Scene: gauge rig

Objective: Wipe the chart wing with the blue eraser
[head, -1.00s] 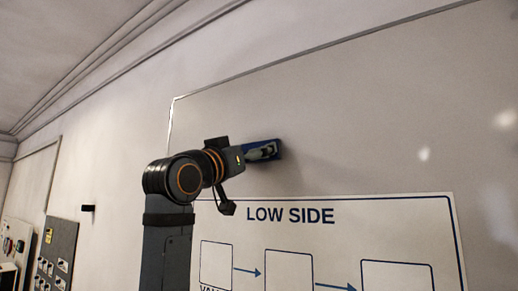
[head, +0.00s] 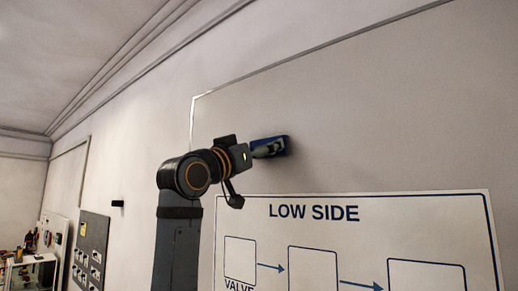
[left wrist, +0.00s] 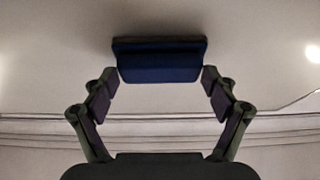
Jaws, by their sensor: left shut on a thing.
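The blue eraser (head: 270,146) is in my left gripper (head: 258,150), against or very close to the upper left part of the white board (head: 400,110). In the left wrist view the eraser (left wrist: 160,62) sits between the two fingertips of the left gripper (left wrist: 161,78), its dark back edge toward the pale surface. I cannot tell whether it touches the board. No marks show on the bare board around the eraser. My right gripper is not in view.
A chart headed LOW SIDE (head: 350,235), with boxes and arrows, is on the board below the eraser. A dark switch panel (head: 90,250) and a cluttered shelf (head: 30,270) are at the lower left. A small black bracket (head: 118,204) sticks out of the wall.

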